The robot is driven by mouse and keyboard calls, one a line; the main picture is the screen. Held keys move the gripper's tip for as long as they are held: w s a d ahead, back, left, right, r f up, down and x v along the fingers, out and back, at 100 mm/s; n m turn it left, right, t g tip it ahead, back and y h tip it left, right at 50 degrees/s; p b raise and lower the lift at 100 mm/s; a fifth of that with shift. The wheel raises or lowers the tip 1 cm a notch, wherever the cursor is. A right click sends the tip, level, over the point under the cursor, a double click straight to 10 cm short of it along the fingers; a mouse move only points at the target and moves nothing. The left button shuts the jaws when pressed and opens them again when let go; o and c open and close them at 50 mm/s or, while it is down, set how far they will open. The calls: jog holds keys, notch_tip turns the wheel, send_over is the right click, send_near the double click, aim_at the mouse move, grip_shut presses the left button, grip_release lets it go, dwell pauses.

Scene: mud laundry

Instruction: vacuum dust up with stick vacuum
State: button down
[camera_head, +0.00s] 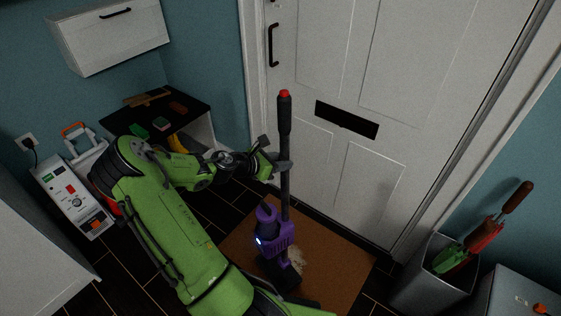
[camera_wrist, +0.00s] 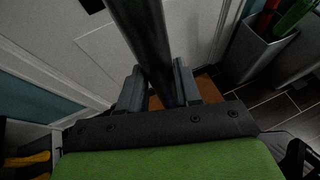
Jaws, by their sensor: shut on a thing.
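The stick vacuum (camera_head: 285,175) stands nearly upright on the brown doormat, with a dark tube, a red-tipped top and a purple body with a small blue-white light. Its dark floor head rests on the mat, touching or very close to a pale dust patch (camera_head: 297,257); the head may hide part of the dust. My gripper (camera_head: 281,167) is shut on the vacuum's tube above the purple body. In the wrist view the tube (camera_wrist: 146,40) runs between the two fingers of my gripper (camera_wrist: 158,88). The dust cannot be seen there.
A white panelled door (camera_head: 345,75) stands behind the mat (camera_head: 340,270). A grey bin (camera_head: 425,275) with long-handled tools is at the right. A dark-topped bench (camera_head: 185,103) with small items and a white box with buttons (camera_head: 72,195) are at the left. Dark tiles surround the mat.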

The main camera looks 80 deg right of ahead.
jog(key=shift+f, duration=0.25)
dwell(0.4)
jog(key=shift+d, duration=0.1)
jog(key=s+d+p, duration=0.2)
jog(key=s+d, duration=0.2)
jog(key=d, duration=0.5)
jog(key=s+d+p, duration=0.3)
jog(key=d, duration=0.5)
jog(key=shift+s+d+r, duration=0.35)
jog(key=shift+d+r, duration=0.05)
jog(key=shift+r, duration=0.05)
dwell(3.2)
